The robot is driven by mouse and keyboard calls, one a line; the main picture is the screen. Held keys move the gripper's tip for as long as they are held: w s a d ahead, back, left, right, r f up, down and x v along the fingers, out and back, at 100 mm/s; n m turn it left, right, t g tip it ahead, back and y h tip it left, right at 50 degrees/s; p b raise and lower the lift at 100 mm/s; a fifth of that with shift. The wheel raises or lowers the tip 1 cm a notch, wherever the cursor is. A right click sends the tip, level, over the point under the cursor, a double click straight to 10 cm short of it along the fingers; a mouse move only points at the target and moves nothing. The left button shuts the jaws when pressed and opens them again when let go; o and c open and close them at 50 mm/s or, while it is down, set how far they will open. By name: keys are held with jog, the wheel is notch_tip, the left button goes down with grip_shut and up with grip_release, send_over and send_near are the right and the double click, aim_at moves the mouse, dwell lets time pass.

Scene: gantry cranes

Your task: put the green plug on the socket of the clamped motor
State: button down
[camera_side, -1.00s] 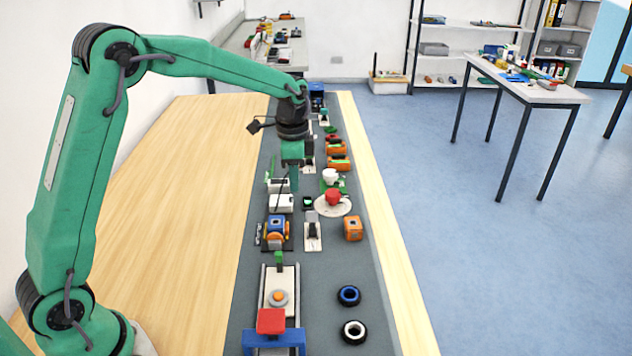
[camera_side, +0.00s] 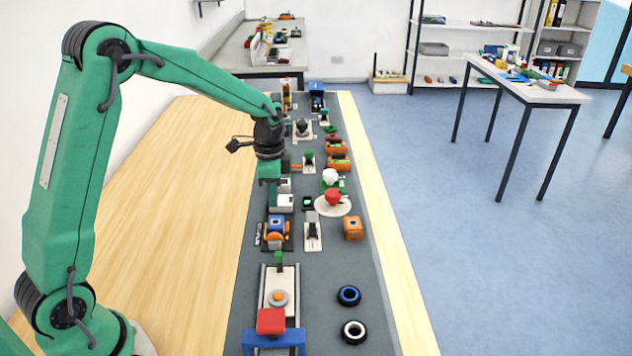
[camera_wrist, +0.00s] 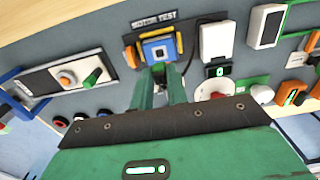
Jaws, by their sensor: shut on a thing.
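The clamped motor (camera_side: 277,224) is a blue block with a pale square on top, between orange clamp parts on a dark base. In the wrist view the motor (camera_wrist: 158,46) sits straight beyond my fingers, under the "MOTOR TEST" label. My gripper (camera_side: 269,204) points down, above the bench and behind the motor in the side view. In the wrist view my gripper (camera_wrist: 160,82) has its green fingers close together.
White boxes (camera_side: 282,203) stand close behind the motor. A red mushroom button (camera_side: 333,197) on a round white plate and a loose orange block (camera_side: 353,228) lie to the right. A slide fixture with a red block (camera_side: 271,321) is nearer. The wooden surface (camera_side: 190,220) at left is clear.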

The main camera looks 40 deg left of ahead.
aim_at(276, 221)
jog(key=shift+f, duration=2.15)
jog(key=shift+f, duration=0.4)
dwell(1.0)
jog(key=c, duration=0.8)
grip_release()
jog(key=shift+r, duration=0.15)
jog(key=shift+r, duration=3.35)
jog(key=shift+r, duration=0.1)
